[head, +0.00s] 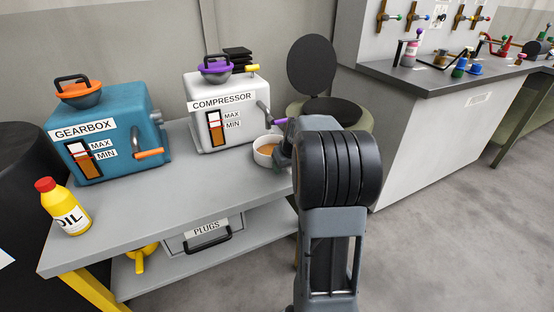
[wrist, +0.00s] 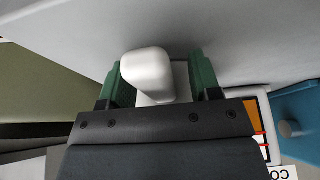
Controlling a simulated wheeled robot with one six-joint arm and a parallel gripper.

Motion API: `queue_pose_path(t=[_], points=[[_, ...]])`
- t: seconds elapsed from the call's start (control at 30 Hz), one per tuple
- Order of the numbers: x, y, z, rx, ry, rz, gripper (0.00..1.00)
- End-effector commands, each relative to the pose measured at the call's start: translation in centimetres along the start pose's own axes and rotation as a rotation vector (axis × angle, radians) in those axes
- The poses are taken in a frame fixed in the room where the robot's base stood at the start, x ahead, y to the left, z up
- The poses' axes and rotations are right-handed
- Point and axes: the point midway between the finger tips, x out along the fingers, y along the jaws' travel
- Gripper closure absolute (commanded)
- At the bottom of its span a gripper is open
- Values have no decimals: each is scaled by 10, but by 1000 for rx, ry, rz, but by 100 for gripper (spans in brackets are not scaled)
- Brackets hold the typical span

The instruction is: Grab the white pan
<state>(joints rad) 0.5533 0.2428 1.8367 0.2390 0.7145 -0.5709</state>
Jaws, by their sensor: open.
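The white pan (head: 262,144) stands on the grey table at the compressor's right front corner, with brown liquid in it. In the wrist view, a white rounded piece (wrist: 147,73), which looks like the pan's handle, lies between the two green fingers of my gripper (wrist: 155,68). The fingers are open, with a gap visible on the right side; contact on the left cannot be told. In the head view my arm hides most of my gripper and the pan's right side.
The white compressor (head: 225,135) stands just behind the pan, its purple-tipped lever close by. The blue gearbox (head: 110,130) and yellow oil bottle (head: 67,210) are to the left.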

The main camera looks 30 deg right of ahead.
Motion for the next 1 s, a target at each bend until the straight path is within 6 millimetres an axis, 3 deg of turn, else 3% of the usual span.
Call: queue_pose_path(t=[0.13, 0.73, 1.0], points=[[-1, 0, 0, 0, 1, 0, 43], [-1, 0, 0, 0, 0, 0, 100], [-2, 0, 0, 0, 1, 1, 100]])
